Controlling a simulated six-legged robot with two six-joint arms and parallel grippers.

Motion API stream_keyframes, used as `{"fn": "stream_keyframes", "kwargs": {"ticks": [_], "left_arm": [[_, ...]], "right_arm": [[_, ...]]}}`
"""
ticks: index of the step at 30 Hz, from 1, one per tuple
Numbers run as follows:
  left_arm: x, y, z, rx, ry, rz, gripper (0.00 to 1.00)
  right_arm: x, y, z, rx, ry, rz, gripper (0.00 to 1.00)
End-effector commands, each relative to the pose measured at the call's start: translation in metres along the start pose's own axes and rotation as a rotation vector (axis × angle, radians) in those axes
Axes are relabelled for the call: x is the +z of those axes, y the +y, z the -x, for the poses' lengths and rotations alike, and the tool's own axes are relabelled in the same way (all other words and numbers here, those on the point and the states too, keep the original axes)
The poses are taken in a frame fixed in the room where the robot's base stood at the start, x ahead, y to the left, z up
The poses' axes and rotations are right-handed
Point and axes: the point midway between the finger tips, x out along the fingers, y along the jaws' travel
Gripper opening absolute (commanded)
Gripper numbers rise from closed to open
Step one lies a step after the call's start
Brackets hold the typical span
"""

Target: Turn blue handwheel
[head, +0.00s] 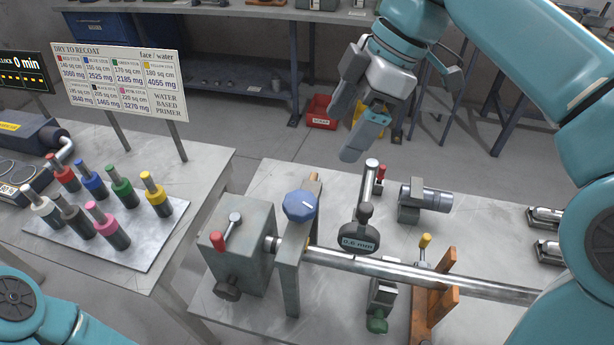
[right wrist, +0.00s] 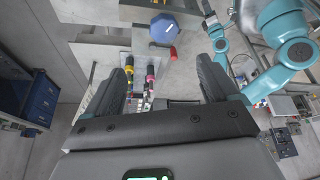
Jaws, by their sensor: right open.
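The blue handwheel (head: 300,206) is a faceted knob with a white mark on its face. It sits on top of an upright grey bracket beside the grey gearbox on the right-hand table. It also shows near the top of the right wrist view (right wrist: 164,28), beyond the fingers. My right gripper (head: 365,128) is above and behind the table, up and to the right of the handwheel, and apart from it. In the right wrist view its two fingers (right wrist: 160,85) are spread with nothing between them. My left gripper is out of view; only part of my left arm shows at bottom left.
A grey gearbox (head: 238,248) with a red-tipped crank stands left of the handwheel. A dial gauge (head: 358,237) reading 0.6 mm stands over a long steel shaft (head: 420,272) to the right. A plate with several coloured bottles (head: 105,215) is on the left table. A sign stands behind.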

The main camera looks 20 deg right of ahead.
Motion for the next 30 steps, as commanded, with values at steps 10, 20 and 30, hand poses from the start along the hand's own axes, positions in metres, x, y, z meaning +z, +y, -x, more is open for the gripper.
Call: {"fn": "stream_keyframes", "kwargs": {"ticks": [10, 20, 30], "left_arm": [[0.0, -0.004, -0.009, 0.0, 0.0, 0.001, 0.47], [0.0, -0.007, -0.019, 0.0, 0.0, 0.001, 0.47], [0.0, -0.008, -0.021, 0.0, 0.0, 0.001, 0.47]], "right_arm": [[0.002, -0.013, -0.034, -0.021, -0.015, 0.005, 0.88], [0.002, -0.015, -0.112, -0.022, -0.014, 0.005, 0.88], [0.003, -0.013, -0.157, -0.019, -0.013, 0.006, 0.88]]}}
